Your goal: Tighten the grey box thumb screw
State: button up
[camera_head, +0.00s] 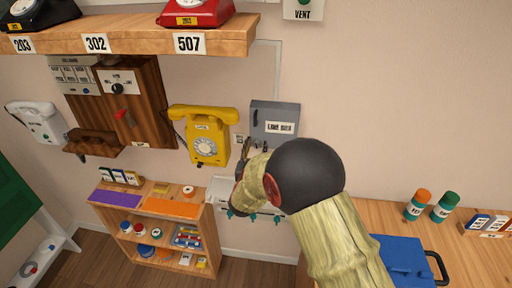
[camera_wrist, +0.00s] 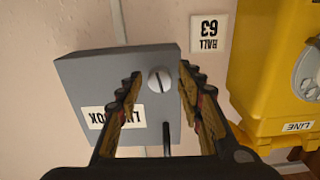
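The grey box (camera_head: 289,110) is fixed to the wall right of the yellow phone and bears a white "LINE BOX" label. It appears upside down in the wrist view (camera_wrist: 85,75). Its thumb screw (camera_wrist: 159,79) is a round silver head with a slot. My gripper (camera_wrist: 160,72) is open, with one finger on each side of the screw and a small gap on both sides. Whether the fingertips reach the screw's depth is unclear. In the head view my gripper (camera_head: 246,150) is at the box's lower left, and my arm hides the screw.
The yellow phone (camera_head: 203,133) hangs close to the left of the box. A dark handle (camera_wrist: 166,138) sticks out near the screw. Below are a toy-like shelf unit (camera_head: 150,205) and a wooden table (camera_head: 465,255) with a blue case (camera_head: 400,255).

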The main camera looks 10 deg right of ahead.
grip_shut()
dwell(0.3)
jog(key=shift+m+b, duration=0.8)
jog(key=shift+b, duration=0.15)
jog(key=shift+o, duration=0.8)
grip_release()
jog(key=shift+s, duration=0.1)
jog(key=v, duration=1.1)
jog(key=shift+s+a, duration=0.2)
jog(key=shift+s, duration=0.15)
